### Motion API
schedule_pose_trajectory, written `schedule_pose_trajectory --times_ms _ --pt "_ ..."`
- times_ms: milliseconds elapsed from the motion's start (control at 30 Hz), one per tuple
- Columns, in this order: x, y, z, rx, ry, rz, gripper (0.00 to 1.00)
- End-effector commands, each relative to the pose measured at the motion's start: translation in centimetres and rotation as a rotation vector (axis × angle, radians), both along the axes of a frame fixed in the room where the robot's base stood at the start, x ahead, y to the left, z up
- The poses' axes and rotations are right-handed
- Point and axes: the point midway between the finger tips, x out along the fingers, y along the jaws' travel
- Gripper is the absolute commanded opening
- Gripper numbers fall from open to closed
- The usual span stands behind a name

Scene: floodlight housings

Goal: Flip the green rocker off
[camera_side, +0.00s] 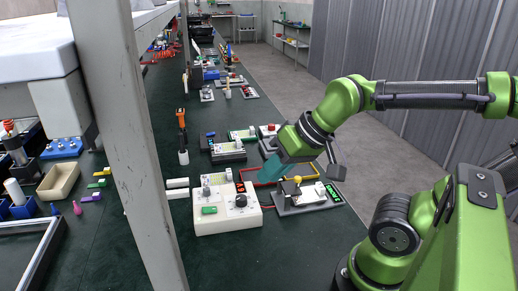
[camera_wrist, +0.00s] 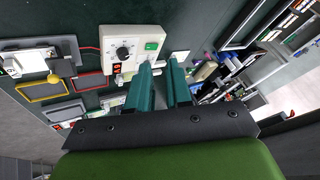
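The green rocker (camera_side: 209,210) is on the front left face of a white control box (camera_side: 228,222). Its tilt is too small to make out. In the wrist view the rocker (camera_wrist: 152,46) shows beside the dial (camera_wrist: 123,51) on the box. A black dial (camera_side: 241,201) and a red display (camera_side: 240,187) also show on the box. My gripper (camera_side: 268,172) is above the table, behind and to the right of the box in the side view. In the wrist view its two teal fingers (camera_wrist: 161,68) are apart with nothing held between them, and the rocker shows just beyond their tips.
A grey plate (camera_side: 325,203) with a yellow knob (camera_side: 298,180) and a white module stands right of the box. Red and yellow outlines lie near it. Several devices stand behind. A grey post (camera_side: 128,120) rises at the left. Dark table is clear in front of the box.

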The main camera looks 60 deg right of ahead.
Motion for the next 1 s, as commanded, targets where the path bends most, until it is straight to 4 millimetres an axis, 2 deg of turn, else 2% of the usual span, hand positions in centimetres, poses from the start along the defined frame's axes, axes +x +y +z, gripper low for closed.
schedule_pose_trajectory --times_ms 33,100,233,367,567,700,867,1000 --pt "0.4 0.1 -0.4 0.002 0.025 0.003 0.11" --pt "1.4 0.0 -0.7 0.003 0.059 0.005 0.01" --pt "4.0 -0.1 -1.0 0.047 0.157 -0.063 0.0" --pt "7.2 -0.4 -1.4 0.131 0.275 -0.241 0.0" --pt "12.3 -1.0 -2.8 0.263 0.454 -0.639 0.0" --pt "15.5 -1.5 -4.1 0.343 0.545 -0.972 0.0" --pt "18.3 -2.1 -4.9 0.43 0.591 -1.347 0.0" --pt "19.7 -2.4 -4.5 0.512 0.589 -1.617 0.0"
